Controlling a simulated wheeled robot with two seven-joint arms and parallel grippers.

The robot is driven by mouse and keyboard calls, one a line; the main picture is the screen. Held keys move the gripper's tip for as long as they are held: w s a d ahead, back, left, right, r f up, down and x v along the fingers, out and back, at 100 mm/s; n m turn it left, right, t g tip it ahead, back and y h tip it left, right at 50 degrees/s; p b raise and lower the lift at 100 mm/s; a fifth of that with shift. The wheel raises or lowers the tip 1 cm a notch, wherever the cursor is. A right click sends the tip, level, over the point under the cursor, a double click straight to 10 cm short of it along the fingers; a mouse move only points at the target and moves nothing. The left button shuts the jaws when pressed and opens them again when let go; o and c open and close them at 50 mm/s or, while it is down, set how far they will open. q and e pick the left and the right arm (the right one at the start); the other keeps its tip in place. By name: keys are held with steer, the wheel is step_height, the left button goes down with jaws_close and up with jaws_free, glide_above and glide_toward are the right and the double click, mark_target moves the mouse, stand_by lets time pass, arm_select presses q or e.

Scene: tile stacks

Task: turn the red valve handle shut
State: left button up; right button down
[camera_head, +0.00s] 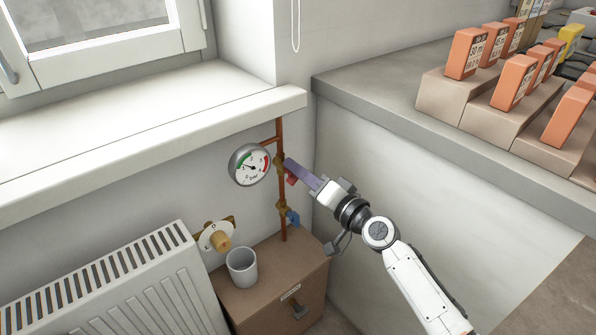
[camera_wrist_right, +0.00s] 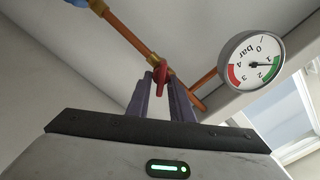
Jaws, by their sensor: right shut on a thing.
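The red valve handle (camera_head: 292,181) sits on the upper brass valve of a vertical copper pipe, partly hidden by my fingers. In the right wrist view the handle (camera_wrist_right: 162,83) lies between the two purple fingers. My right gripper (camera_head: 289,166) reaches up from the lower right and is shut on the red handle, and it also shows in the right wrist view (camera_wrist_right: 162,95). My left gripper is not in view.
A round pressure gauge (camera_head: 250,165) is just left of the valve. A blue handle (camera_head: 293,217) is lower on the pipe. A white mug (camera_head: 242,267) stands on a brown cabinet (camera_head: 265,300). A radiator (camera_head: 120,290) and the window sill (camera_head: 150,130) are left, a counter (camera_head: 385,75) right.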

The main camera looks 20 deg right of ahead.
steer(key=m, duration=0.3)
steer(key=shift+f, duration=0.2)
steer(key=m, duration=0.3)
steer(key=shift+d+f, duration=0.1)
steer(key=shift+f, duration=0.1)
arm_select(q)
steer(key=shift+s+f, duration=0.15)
arm_select(e)
steer(key=shift+m, duration=0.7)
steer(key=shift+f, duration=0.1)
steer(key=c, duration=1.9)
jaws_free()
